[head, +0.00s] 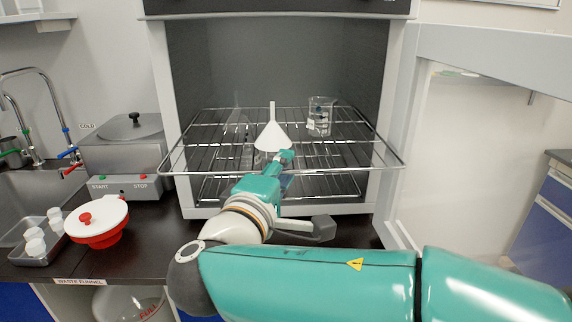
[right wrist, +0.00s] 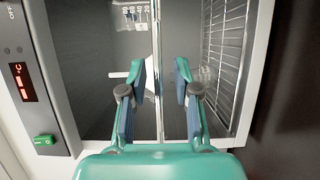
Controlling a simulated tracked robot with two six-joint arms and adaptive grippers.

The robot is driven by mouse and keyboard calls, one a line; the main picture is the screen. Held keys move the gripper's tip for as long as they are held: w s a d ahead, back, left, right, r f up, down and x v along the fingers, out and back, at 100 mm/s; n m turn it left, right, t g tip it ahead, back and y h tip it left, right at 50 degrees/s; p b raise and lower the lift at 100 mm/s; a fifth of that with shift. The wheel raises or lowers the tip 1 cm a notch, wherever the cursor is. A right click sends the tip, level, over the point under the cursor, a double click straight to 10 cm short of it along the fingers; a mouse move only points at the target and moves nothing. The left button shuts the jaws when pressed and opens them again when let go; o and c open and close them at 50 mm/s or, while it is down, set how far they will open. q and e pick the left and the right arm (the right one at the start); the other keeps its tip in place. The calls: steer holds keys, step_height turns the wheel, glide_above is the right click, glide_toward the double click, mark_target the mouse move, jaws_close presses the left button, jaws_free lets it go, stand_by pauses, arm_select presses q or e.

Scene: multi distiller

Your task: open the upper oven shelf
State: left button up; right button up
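The upper oven shelf (head: 345,168) is a wire rack in the open oven (head: 186,150). Its front bar stands forward of the oven opening. A white funnel (head: 272,135) and a glass beaker (head: 320,117) stand on it. My right gripper (head: 286,158) is at the middle of the shelf's front bar, just in front of the funnel. In the right wrist view my right gripper (right wrist: 160,72) is open, with the shelf (right wrist: 158,45) edge-on between its fingers and gaps on both sides. My left gripper is not in view.
The oven door (head: 470,130) is swung open to the right. A lower rack (head: 330,186) sits inside the oven. On the left counter are a grey heater (head: 125,150), a red-and-white pot (head: 97,222), a tray of small white cups (head: 38,248) and a sink.

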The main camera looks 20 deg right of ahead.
steer(key=v, duration=0.9)
steer(key=shift+f, duration=0.1)
steer(key=x, duration=1.1)
steer(key=shift+w+d, duration=0.2)
